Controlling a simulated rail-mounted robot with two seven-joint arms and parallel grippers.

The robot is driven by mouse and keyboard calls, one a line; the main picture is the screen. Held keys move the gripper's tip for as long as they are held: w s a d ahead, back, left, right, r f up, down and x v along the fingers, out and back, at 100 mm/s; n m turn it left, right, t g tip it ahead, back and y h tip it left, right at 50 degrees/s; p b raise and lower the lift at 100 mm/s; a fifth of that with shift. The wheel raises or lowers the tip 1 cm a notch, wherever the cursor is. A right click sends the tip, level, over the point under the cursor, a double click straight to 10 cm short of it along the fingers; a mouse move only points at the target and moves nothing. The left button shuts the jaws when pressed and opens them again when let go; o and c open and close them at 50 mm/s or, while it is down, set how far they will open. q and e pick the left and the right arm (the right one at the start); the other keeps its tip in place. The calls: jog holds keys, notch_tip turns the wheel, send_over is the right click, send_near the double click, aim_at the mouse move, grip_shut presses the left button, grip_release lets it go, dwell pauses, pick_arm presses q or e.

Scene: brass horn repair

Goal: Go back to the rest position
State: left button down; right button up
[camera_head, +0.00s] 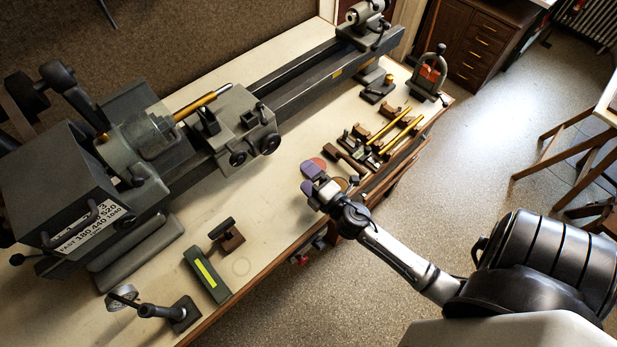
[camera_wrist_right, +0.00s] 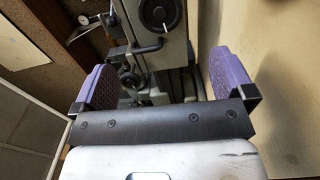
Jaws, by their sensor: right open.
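My left gripper is in neither view.
The lathe (camera_head: 75,170) fills the back of the bench (camera_head: 255,205). Wooden blocks holding brass rods (camera_head: 395,135) lie to the gripper's right. A green block with a yellow stripe (camera_head: 207,273) and a gauge stand (camera_head: 183,313) sit left. Open floor (camera_head: 480,165) lies right.

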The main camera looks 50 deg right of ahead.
dwell(0.4)
jog(key=s+m+g+h, duration=0.1)
jog(key=s+m+g, duration=0.1)
jog(key=m, duration=0.1)
jog(key=s+f+m+g, duration=0.1)
jog(key=s+m+g, duration=0.1)
jog(key=s+m, duration=0.1)
jog(key=s+f+m+g+h, duration=0.1)
jog(key=s+m+g, duration=0.1)
jog(key=m, duration=0.3)
jog(key=shift+s+a+g+h, duration=0.15)
jog(key=shift+a+g+h, duration=0.15)
jog(key=shift+a+g, duration=0.1)
jog(key=s+a+f+m+g+y, duration=0.25)
jog(key=s+a+g+y, duration=0.25)
jog(key=s+a+g, duration=0.5)
notch_tip(320, 180, up, 28)
jog(key=s+t+p, duration=0.2)
jog(key=p, duration=2.4)
jog(key=shift+d+f+t+y+p, duration=0.15)
jog(key=shift+f+t+y+p, duration=0.05)
jog(key=shift+t+y+p, duration=0.15)
